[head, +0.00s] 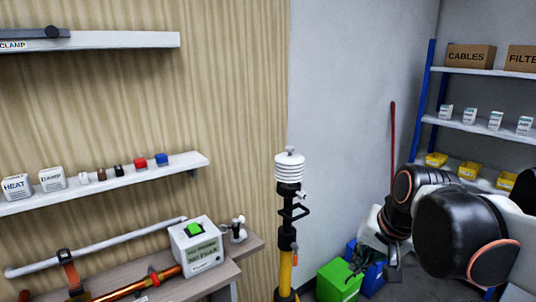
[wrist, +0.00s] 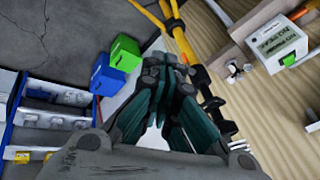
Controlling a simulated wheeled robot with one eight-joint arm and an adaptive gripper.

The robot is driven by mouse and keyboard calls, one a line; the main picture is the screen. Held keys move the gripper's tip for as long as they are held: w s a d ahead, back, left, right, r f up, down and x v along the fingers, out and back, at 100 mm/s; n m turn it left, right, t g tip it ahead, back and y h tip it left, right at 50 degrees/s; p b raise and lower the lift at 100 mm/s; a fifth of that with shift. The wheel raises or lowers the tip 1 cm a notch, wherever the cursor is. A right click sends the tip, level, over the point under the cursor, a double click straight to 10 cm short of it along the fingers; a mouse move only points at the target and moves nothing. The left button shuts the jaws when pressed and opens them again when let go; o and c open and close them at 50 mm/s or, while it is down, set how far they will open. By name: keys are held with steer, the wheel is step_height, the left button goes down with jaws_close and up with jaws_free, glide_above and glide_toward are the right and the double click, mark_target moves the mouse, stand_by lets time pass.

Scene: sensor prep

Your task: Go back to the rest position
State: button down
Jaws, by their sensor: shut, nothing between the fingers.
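My gripper (wrist: 165,72) shows large in the wrist view. Its dark fingers are together at the tips, with nothing seen between them. In the head view my arm comes in from the right, and my gripper (head: 393,272) hangs low and partly hidden near the floor bins. It appears apart from the yellow stand (head: 285,272), which carries a white ribbed sensor (head: 290,170) on its upright pole.
A bench at lower left holds a white device (head: 196,247) with a green top. A wall shelf (head: 120,184) bears small boxes and blocks. Green (head: 338,281) and blue (head: 373,276) bins stand on the floor. A blue-framed rack (head: 425,95) is at the right.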

steer(key=s+f+n+t+h, duration=0.1)
steer(key=s+f+n, duration=0.3)
steer(key=s, duration=0.8)
steer(key=shift+d+n+t, duration=0.2)
steer(key=shift+n+t, duration=0.4)
steer(key=shift+n, duration=0.1)
